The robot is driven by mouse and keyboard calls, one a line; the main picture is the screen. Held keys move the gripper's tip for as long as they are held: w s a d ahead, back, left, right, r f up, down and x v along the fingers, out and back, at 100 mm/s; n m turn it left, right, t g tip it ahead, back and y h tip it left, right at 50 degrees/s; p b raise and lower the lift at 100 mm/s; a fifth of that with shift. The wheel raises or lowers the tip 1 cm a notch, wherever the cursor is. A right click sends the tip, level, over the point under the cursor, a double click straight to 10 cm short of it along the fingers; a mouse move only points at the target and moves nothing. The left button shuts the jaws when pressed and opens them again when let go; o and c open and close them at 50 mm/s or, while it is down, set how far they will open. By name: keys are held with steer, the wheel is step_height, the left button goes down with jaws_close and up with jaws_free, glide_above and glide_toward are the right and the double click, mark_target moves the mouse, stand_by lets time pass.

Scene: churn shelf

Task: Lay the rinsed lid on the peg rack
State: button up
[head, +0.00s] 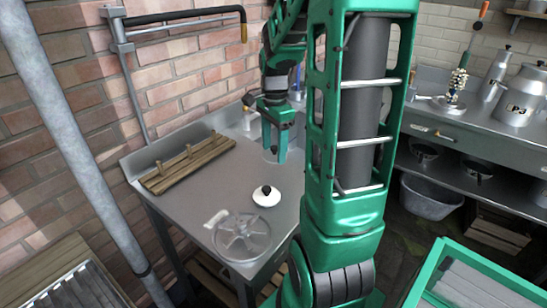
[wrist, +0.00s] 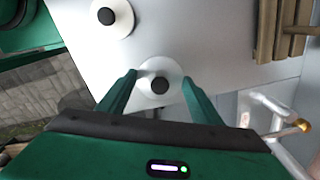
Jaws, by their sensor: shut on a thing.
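My gripper (head: 275,158) is over the far part of the steel worktop in the head view. In the wrist view my gripper (wrist: 160,80) is shut on a white lid (wrist: 146,92) with a black knob, its fingers at opposite sides of the rim. In the head view the fingers and arm mostly hide this held lid. A second white lid with a black knob (head: 266,200) lies on the worktop nearer the front; this lid also shows in the wrist view (wrist: 120,25). The wooden peg rack (head: 188,162) lies at the worktop's back left, with upright pegs. The rack also shows in the wrist view (wrist: 283,30).
A round spoked metal disc (head: 240,237) and a pale brush-like item (head: 215,218) lie at the worktop's front. A pipe with a brass end (wrist: 302,125) is right of my gripper. The worktop (head: 215,190) is bare between rack and second lid.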

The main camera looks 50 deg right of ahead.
mark_target(276, 156)
steer(key=shift+w+d+f, duration=0.25)
steer(key=shift+d+f, duration=0.4)
steer(key=shift+d, duration=0.2)
steer(key=shift+f, duration=1.65)
steer(key=shift+f, duration=0.15)
steer(key=o, duration=1.1)
